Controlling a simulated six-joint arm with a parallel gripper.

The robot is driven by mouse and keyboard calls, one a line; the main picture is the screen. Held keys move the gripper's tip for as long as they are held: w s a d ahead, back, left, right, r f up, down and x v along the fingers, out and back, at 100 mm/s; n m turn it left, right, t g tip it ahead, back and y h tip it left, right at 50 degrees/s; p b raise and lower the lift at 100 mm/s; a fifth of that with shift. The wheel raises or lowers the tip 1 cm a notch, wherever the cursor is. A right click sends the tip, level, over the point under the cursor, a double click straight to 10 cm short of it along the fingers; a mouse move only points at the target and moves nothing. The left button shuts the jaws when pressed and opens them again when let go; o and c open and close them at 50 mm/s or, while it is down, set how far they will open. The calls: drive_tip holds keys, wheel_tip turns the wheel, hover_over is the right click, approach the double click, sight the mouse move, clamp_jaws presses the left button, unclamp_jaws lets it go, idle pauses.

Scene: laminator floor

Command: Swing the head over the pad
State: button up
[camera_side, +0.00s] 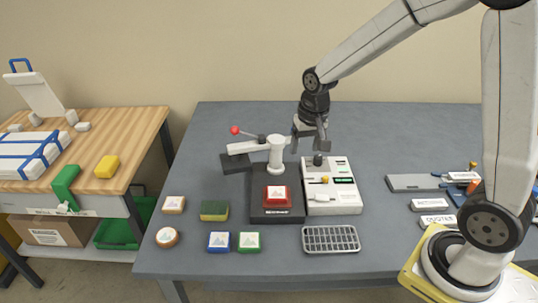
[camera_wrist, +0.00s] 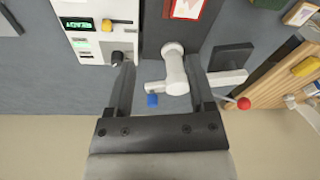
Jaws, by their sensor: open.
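The swing press has a white upright post (camera_side: 276,155). A white arm (camera_side: 248,147) runs left from it to a dark flat head (camera_side: 235,163), which is off to the left of the pad. A handle with a red knob (camera_side: 235,130) points left; the knob also shows in the wrist view (camera_wrist: 243,103). The dark base (camera_side: 262,213) carries a red block (camera_side: 277,196) with a pale picture on top, covering the pad area. My gripper (camera_side: 309,147) is open and empty, right of the post. In the wrist view, the post (camera_wrist: 174,70) and a blue-ended stub (camera_wrist: 152,100) show between its fingers (camera_wrist: 162,92).
A control box (camera_side: 332,190) with a dark knob stands right of the base, close under my gripper. A wire tray (camera_side: 330,239), sponge (camera_side: 214,210) and several picture blocks lie in front. A wooden bench (camera_side: 130,135) stands left. The grey table behind is clear.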

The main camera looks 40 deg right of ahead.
drive_tip(key=w+d+r+m, duration=0.1)
drive_tip(key=w+d+m, duration=0.2)
drive_tip(key=w+d+r+m+g, duration=0.1)
drive_tip(key=w+d+m, duration=0.1)
drive_tip(key=w+d, duration=0.1)
drive_tip(key=w+d+r+m, duration=0.1)
drive_tip(key=w+d+m, duration=0.2)
drive_tip(key=w, duration=0.2)
drive_tip(key=shift+w+d+r+m+g, duration=0.1)
drive_tip(key=shift+d+r+m+g, duration=0.2)
drive_tip(key=shift+r, duration=0.1)
drive_tip(key=shift+w+d+r, duration=0.15)
drive_tip(key=shift+w+d, duration=0.05)
drive_tip(key=shift+d, duration=0.05)
drive_tip(key=shift+f, duration=3.95)
clamp_jaws()
